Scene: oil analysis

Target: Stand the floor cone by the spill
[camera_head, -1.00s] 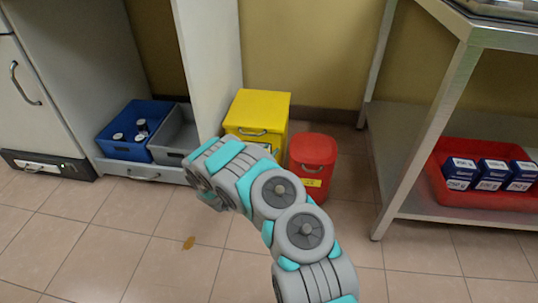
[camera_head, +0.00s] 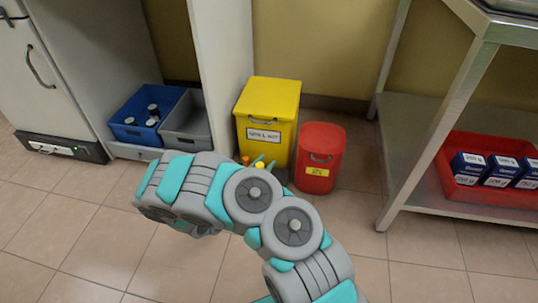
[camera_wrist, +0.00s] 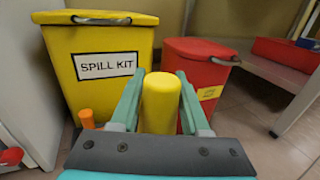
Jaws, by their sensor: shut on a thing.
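My gripper (camera_head: 258,162) is in front of the yellow spill kit bin, its fingers showing just past my arm. In the wrist view my gripper (camera_wrist: 159,100) is shut on a yellow round-topped upright piece (camera_wrist: 160,103), which I take to be the floor cone. Its lower part is hidden behind the gripper body, so I cannot tell whether it touches the floor. A little of its yellow also shows in the head view (camera_head: 258,166). The spill is not visible now; my arm covers much of the floor at left centre.
The yellow spill kit bin (camera_head: 269,100) and red lidded bin (camera_head: 320,150) stand close behind my gripper. A small orange piece (camera_wrist: 86,118) is beside the spill kit. Blue (camera_head: 128,131) and grey (camera_head: 188,128) crates are left, a steel shelf (camera_head: 425,205) right. Front-left floor (camera_head: 90,240) is clear.

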